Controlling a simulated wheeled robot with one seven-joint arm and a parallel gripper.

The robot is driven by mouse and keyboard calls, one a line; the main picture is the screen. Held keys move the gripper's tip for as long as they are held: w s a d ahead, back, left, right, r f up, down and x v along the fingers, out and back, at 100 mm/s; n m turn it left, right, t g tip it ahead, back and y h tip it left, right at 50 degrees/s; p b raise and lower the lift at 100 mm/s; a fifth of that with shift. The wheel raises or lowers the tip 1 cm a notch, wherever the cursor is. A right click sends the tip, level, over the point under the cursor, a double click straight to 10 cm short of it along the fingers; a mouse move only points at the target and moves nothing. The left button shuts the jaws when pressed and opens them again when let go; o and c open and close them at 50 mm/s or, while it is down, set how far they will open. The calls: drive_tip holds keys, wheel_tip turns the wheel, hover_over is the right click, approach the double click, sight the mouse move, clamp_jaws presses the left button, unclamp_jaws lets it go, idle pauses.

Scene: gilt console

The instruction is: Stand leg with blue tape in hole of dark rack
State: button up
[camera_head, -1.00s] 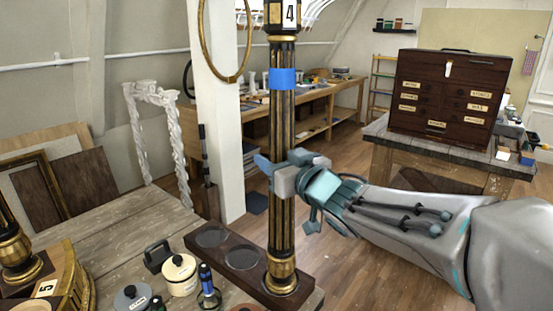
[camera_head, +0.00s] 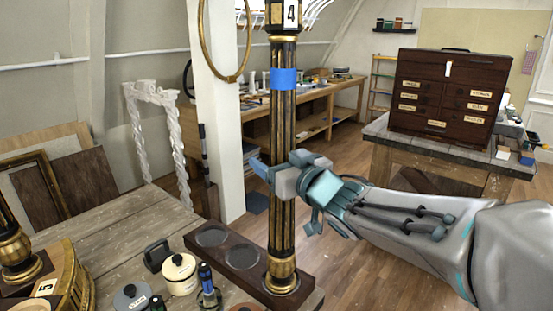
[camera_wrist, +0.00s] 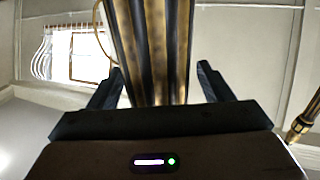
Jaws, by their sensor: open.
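The black and gold leg with blue tape (camera_head: 283,79) stands upright in the head view, with a tag marked 4 near its top. Its gold foot is at the right end hole of the dark rack (camera_head: 228,266); the foot hides most of that hole. My gripper (camera_head: 277,178) is open around the middle of the leg, below the tape, with a finger on either side. In the wrist view the leg (camera_wrist: 152,50) rises between the two spread fingers, with gaps beside it.
Two other round holes of the rack are empty. A cream pot (camera_head: 179,273), a grey-lidded pot (camera_head: 132,298) and a blue-handled tool (camera_head: 206,283) stand close in front of the rack. A gilt piece marked 5 (camera_head: 62,285) is at left.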

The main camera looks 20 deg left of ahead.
drive_tip(key=v, duration=1.3)
drive_tip(key=w+d+f+m+t+h, duration=0.1)
drive_tip(key=w+d+f+m+h, duration=0.1)
drive_tip(key=d+f+m+h, duration=0.45)
drive_tip(key=w+d+f+m+h, duration=0.1)
drive_tip(key=d+f+h, duration=0.2)
drive_tip(key=d+h, duration=0.5)
drive_tip(key=s+d+f+m+g, duration=0.1)
drive_tip(key=s+d+f+g, duration=0.2)
drive_tip(key=s+f+g, duration=0.2)
drive_tip(key=s+d+f+m+g, duration=0.1)
drive_tip(key=s+d+f+g, duration=0.2)
drive_tip(key=s+f+g, duration=0.2)
drive_tip(key=s+f+y, duration=0.1)
drive_tip(key=s+f, duration=0.1)
drive_tip(key=s, duration=0.2)
drive_tip(key=shift+s+d, duration=0.25)
drive_tip(key=shift+s, duration=0.1)
drive_tip(key=shift+m, duration=0.25)
